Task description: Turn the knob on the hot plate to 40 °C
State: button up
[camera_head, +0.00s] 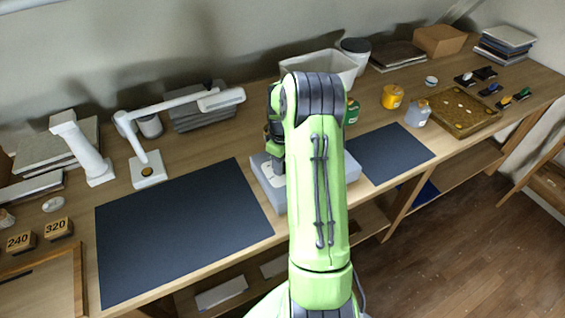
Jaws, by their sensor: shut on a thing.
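The hot plate (273,193) is a pale grey box on the wooden console, between two dark mats. My green arm stands in front of it and hides most of its top and front. My dark gripper (278,160) is low over the hot plate, partly behind the arm. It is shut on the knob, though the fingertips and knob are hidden. The dial marks and the knob's setting cannot be read.
A large dark mat (180,230) lies left, a smaller one (390,152) right. A white desk lamp (150,165) stands back left. An orange jar (392,96), a grey bottle (418,113) and a wooden tray (462,132) are right. Both mats are clear.

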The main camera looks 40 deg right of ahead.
jog(key=m, duration=1.6)
jog(key=shift+w+b, duration=0.1)
jog(key=shift+b, duration=0.2)
jog(key=m, duration=0.5)
jog(key=shift+m, duration=0.3)
jog(key=m+b, duration=0.1)
jog(key=m, duration=0.4)
jog(key=shift+w+r+m, duration=0.1)
jog(key=shift+m, duration=0.3)
